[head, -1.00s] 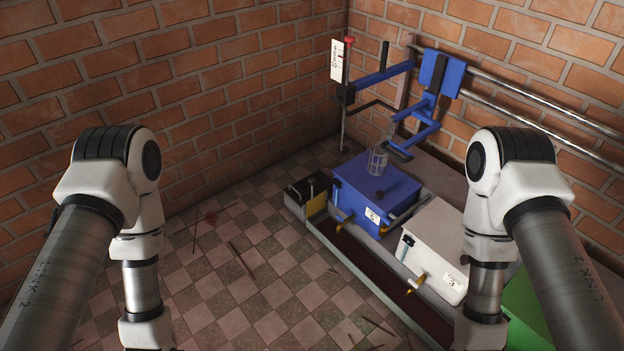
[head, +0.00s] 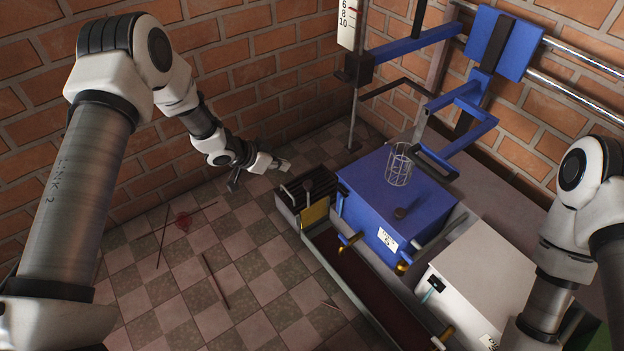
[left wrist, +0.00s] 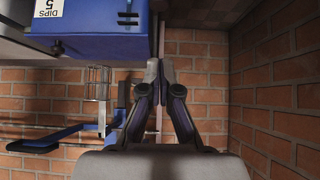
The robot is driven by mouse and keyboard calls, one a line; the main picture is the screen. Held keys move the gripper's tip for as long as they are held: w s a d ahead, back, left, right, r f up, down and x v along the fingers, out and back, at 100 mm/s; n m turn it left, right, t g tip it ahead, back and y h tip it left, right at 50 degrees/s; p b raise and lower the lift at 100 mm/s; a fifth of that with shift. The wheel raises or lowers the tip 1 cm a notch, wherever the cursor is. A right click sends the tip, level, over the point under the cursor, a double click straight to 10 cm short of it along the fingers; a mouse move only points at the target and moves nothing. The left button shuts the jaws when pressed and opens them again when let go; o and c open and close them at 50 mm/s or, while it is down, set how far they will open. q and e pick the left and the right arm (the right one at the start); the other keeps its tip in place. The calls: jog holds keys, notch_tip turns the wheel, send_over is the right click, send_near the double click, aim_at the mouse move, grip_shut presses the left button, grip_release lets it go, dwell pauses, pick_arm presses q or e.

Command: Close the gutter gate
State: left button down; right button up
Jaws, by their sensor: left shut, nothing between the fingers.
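A yellow plate (head: 315,213), which looks like the gutter gate, stands at the far end of the dark red gutter (head: 362,278). A dark lever with a rounded grey top (head: 308,187) rises beside it; I cannot tell its exact position. My left gripper (head: 284,165) is shut and empty, above and behind the grated end of the gutter, apart from the plate and lever. In the left wrist view its fingertips (left wrist: 159,70) are together with nothing between them. The gate cannot be made out in that view. My right gripper is out of view.
A blue box (head: 385,200) with a wire basket (head: 399,165) stands right of the gutter, with a white box (head: 478,270) nearer. Brass taps (head: 349,241) overhang the gutter. A vertical rod (head: 354,115) stands behind. The tiled floor (head: 240,235) at left is mostly clear.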

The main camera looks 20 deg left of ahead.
pick_arm(q)
jog(key=b, duration=0.5)
send_over(311, 182)
jog(key=s+a, duration=0.2)
jog(key=f, duration=0.7)
jog(key=shift+w+d+f, duration=0.1)
jog(key=shift+d+f, duration=0.15)
jog(key=shift+f, duration=0.05)
notch_tip(311, 182, down, 3)
jog(key=shift+a+f+b, duration=0.1)
jog(key=shift+b, duration=0.85)
jog(key=f, duration=0.2)
jog(key=f+b, duration=0.1)
jog(key=f, duration=0.1)
jog(key=shift+s+f, duration=0.2)
jog(key=shift+f, duration=0.05)
jog(key=shift+s, duration=0.1)
